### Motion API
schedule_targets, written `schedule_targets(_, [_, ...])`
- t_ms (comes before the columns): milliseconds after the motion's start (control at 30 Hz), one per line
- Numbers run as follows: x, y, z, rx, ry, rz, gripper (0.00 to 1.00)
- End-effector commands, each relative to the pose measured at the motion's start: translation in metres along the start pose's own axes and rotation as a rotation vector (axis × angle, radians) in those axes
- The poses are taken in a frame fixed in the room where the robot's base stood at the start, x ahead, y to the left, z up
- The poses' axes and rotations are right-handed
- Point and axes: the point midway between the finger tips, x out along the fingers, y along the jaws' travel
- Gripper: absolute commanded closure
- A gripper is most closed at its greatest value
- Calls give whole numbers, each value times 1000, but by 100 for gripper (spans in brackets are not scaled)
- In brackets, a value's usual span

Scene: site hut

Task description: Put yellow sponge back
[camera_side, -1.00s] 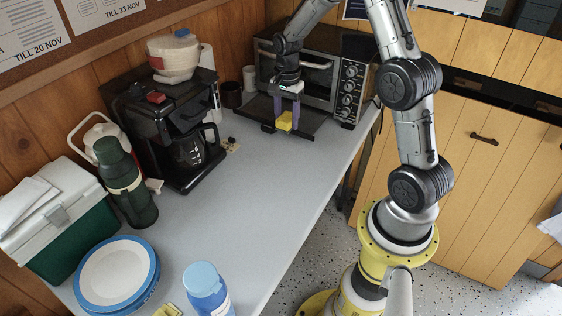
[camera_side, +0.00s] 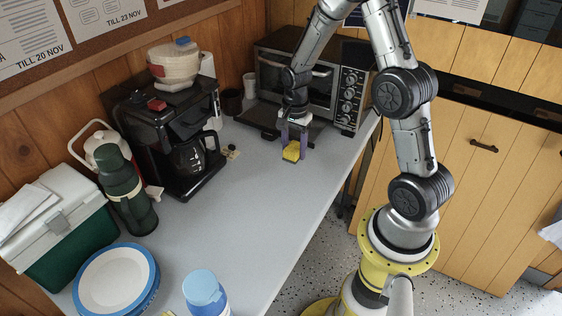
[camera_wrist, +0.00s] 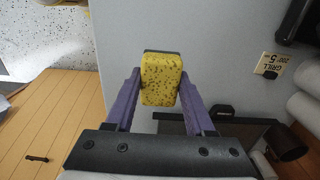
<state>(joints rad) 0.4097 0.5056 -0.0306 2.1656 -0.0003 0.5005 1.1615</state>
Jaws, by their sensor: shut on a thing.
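The yellow sponge (camera_side: 291,152) is between the purple fingers of my gripper (camera_side: 294,146), in front of the toaster oven in the side view. In the wrist view the sponge (camera_wrist: 161,79) shows its pitted yellow face, with a dark layer along its far edge. The fingertips of my gripper (camera_wrist: 160,85) press on its two sides. The sponge appears to be held above the grey worktop (camera_side: 245,200); the height is hard to tell.
The toaster oven (camera_side: 300,78) with its dark tray (camera_side: 262,124) is behind my gripper. The coffee maker (camera_side: 165,120), green flask (camera_side: 128,190), plates (camera_side: 115,278) and blue-capped bottle (camera_side: 204,292) line the left and front. The worktop's middle is clear.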

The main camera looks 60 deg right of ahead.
Motion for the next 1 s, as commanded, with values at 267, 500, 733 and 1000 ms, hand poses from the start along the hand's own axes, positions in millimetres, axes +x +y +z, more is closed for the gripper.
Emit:
schedule_targets(267, [42, -38, -16, 0, -1, 3, 90])
schedule_targets(500, [58, -52, -22, 0, 0, 0, 90])
schedule_targets(733, [84, -56, -24, 0, -1, 3, 90])
schedule_targets(1000, [95, -56, -24, 0, 1, -2, 90])
